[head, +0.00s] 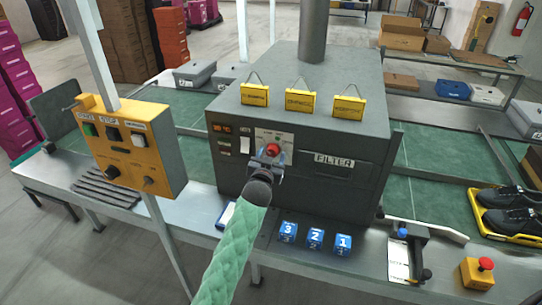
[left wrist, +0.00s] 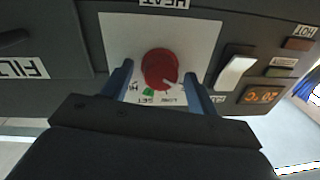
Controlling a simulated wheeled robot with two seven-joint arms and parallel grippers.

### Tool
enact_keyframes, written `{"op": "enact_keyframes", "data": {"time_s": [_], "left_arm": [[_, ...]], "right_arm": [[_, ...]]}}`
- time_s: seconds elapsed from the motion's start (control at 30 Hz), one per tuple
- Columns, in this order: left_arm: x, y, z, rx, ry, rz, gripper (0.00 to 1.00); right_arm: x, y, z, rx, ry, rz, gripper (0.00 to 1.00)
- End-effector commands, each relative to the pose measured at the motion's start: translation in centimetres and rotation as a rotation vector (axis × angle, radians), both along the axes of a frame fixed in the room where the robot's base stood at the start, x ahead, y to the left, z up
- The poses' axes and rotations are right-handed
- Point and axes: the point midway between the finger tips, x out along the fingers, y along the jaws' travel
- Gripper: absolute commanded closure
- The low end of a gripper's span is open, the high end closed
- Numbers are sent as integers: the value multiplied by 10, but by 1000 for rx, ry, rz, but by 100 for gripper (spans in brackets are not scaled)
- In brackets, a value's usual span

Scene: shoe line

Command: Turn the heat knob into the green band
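The red heat knob (head: 272,149) is on a pale plate on the front of the dark grey oven (head: 300,95). In the left wrist view, which is upside down, the knob (left wrist: 160,68) has a white pointer mark toward the picture's lower right. A green band (left wrist: 148,91) shows on the plate just below the knob, to the left of the pointer. My left gripper (left wrist: 161,85) is open, one blue finger on each side of the knob, with a visible gap on both sides. The gripper also shows at the panel in the head view (head: 268,158). My right gripper is out of view.
A white switch (left wrist: 235,70) and an orange display (left wrist: 262,96) reading about 20 °C sit beside the knob. A yellow control box (head: 130,145) stands left. Blue numbered blocks (head: 315,238) and a red-topped stop button (head: 478,270) are on the front ledge.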

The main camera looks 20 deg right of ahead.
Motion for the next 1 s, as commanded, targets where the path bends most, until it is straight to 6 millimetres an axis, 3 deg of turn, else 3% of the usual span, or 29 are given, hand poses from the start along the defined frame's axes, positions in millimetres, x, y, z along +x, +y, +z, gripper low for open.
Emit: {"op": "enact_keyframes", "data": {"time_s": [0.03,0.23,0.67,1.0], "left_arm": [[0,0,0,0,0,0,49],[0,0,0,0,0,0,86],[0,1,-1,75,-52,1,86],[1,1,-2,305,-206,1,86]], "right_arm": [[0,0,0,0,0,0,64],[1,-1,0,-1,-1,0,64],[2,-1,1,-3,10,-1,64],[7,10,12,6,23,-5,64]]}}
